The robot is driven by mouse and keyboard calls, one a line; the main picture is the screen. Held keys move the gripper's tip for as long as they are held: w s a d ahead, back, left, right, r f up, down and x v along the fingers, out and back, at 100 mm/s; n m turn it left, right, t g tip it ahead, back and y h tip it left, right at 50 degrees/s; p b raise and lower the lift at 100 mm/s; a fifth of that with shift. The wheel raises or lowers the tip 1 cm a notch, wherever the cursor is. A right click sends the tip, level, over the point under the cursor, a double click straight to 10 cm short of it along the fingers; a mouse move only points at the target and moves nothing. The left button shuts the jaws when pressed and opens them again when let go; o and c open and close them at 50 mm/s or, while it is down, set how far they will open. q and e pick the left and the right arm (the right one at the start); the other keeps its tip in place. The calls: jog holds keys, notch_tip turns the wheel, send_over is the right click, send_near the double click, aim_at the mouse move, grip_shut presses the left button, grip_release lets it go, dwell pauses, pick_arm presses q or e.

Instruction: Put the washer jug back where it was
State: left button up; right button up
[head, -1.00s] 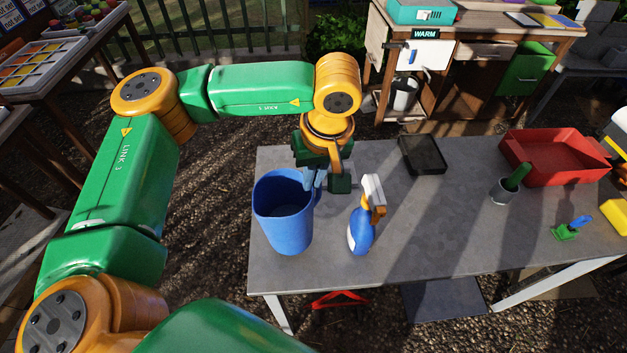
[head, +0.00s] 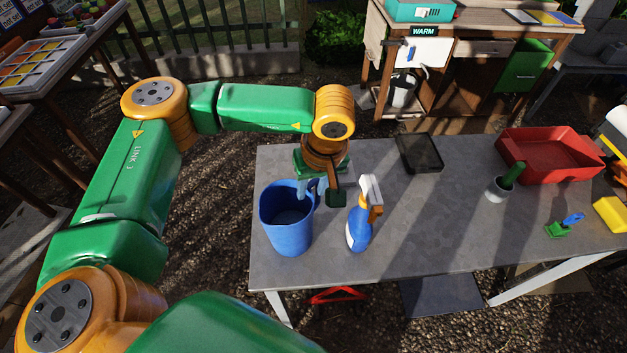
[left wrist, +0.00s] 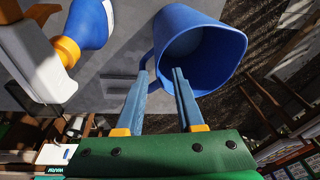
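The washer jug, a blue open-topped jug (head: 287,238), stands upright on the grey table near its left end. Its handle is on its right side, towards my left gripper. My left gripper (head: 314,189) is low beside the jug's rim at the handle side, pointing down. In the left wrist view the jug (left wrist: 205,50) is just beyond the fingertips of the left gripper (left wrist: 160,72). The fingers are apart with a clear gap. The handle is close to the left-hand fingertip; I cannot tell whether they touch. My right gripper is out of view.
A blue and white spray bottle (head: 360,232) stands close right of the jug. On the grey table (head: 420,225) are also a black tray (head: 420,153), a grey cup with a green item (head: 500,190), a red tray (head: 550,170) and a small green brush (head: 558,230). The table's middle is mostly free.

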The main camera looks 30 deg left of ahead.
pick_arm(q)
jog(key=b+v, duration=0.2)
jog(key=v, duration=0.9)
jog(key=shift+r, duration=0.3)
